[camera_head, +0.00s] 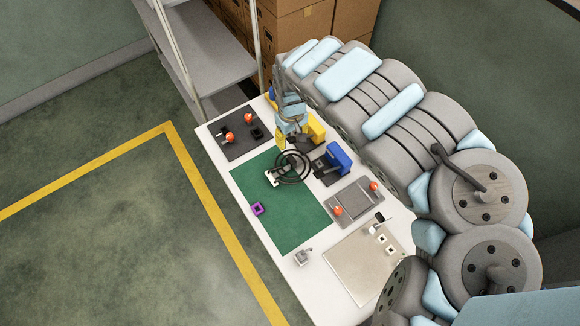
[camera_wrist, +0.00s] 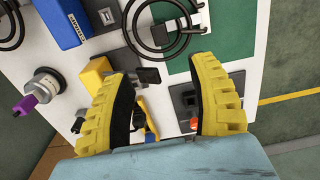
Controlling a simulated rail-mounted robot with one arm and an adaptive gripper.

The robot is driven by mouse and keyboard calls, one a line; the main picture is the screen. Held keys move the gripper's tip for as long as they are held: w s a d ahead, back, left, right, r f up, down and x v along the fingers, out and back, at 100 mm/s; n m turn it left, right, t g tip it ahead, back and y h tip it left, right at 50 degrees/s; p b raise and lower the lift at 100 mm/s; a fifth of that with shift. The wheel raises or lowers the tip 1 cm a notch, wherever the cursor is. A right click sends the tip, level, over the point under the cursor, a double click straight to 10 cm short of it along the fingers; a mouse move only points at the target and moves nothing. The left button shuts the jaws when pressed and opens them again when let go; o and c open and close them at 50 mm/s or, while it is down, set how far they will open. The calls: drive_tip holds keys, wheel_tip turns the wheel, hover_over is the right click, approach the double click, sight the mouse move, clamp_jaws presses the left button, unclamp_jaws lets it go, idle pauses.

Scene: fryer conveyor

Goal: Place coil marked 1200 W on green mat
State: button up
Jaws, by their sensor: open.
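The green mat (camera_head: 290,222) lies on the white table; part of it also shows in the wrist view (camera_wrist: 232,22). A dark spiral coil with a pale end block (camera_head: 271,179) lies over the mat's upper right part. Its loops show at the top of the wrist view (camera_wrist: 160,50), partly over white table. No wattage marking is legible. My gripper (camera_head: 282,143) is above the table, just beyond the coil in the head view. In the wrist view my gripper (camera_wrist: 160,68) has its yellow fingers wide apart with nothing held between them.
A blue block (camera_head: 339,157) stands right of the coil, with a yellow block (camera_head: 315,128) near it. A purple square piece (camera_head: 257,209) lies on the mat. A dark plate (camera_head: 238,142) with orange knobs, a grey panel (camera_head: 352,204) and a beige board (camera_head: 350,270) surround it.

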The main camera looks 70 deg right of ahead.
drive_tip(key=b, duration=0.2)
hover_over(291, 159)
wheel_tip(291, 159, down, 8)
drive_tip(key=shift+f, duration=0.15)
drive_tip(key=shift+s+a+f+b, duration=0.15)
drive_tip(key=shift+f+b, duration=0.5)
drive_tip(key=shift+f, duration=2.3)
clamp_jaws()
